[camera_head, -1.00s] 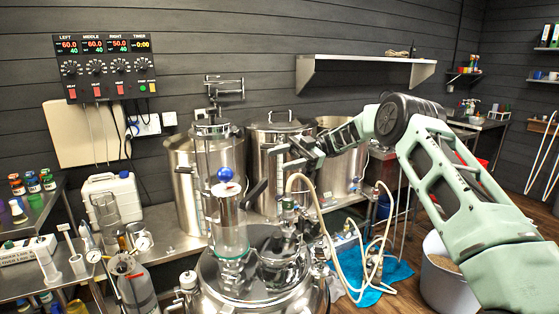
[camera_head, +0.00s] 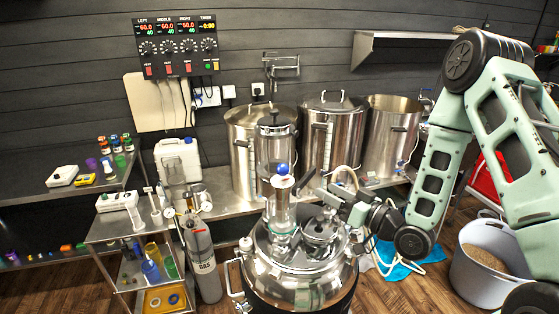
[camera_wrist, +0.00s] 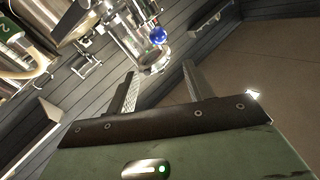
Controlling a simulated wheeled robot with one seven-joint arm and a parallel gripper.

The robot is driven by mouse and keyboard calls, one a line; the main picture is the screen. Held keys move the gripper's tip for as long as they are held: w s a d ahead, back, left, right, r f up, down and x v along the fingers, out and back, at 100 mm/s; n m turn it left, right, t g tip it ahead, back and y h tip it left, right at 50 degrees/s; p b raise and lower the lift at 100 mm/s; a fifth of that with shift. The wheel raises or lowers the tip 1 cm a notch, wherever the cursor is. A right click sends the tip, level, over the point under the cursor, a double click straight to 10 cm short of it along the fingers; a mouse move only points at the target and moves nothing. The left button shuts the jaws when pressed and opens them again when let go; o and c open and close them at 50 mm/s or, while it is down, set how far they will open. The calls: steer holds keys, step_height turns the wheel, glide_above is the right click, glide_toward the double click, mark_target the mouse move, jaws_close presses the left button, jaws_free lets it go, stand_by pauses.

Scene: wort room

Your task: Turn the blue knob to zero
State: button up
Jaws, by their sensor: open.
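My gripper (camera_head: 327,188) is to the right of the knob in the head view, over the lid and apart from the knob. In the wrist view, the two fingers of my gripper (camera_wrist: 159,72) are spread with nothing between them. The fingertips are small and partly unclear in the head view.
The steel vessel (camera_head: 300,272) stands in front of several pots on a bench. A wall panel (camera_head: 177,46) has black dials and red switches. A tall glass cylinder (camera_head: 276,145) stands behind the knob.

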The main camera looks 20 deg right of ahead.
mark_target(283, 170)
steer(key=w+a+f+b, duration=0.1)
steer(key=b, duration=0.8)
steer(key=shift+h+b, duration=0.4)
steer(key=b, duration=0.3)
steer(key=shift+w+a, duration=0.1)
steer(key=shift+a, duration=0.1)
steer(key=p+x, duration=0.2)
steer(key=x, duration=1.2)
steer(key=shift+w+a+r, duration=0.15)
steer(key=shift+w+r, duration=0.05)
steer(key=shift+w, duration=0.05)
steer(key=c, duration=0.9)
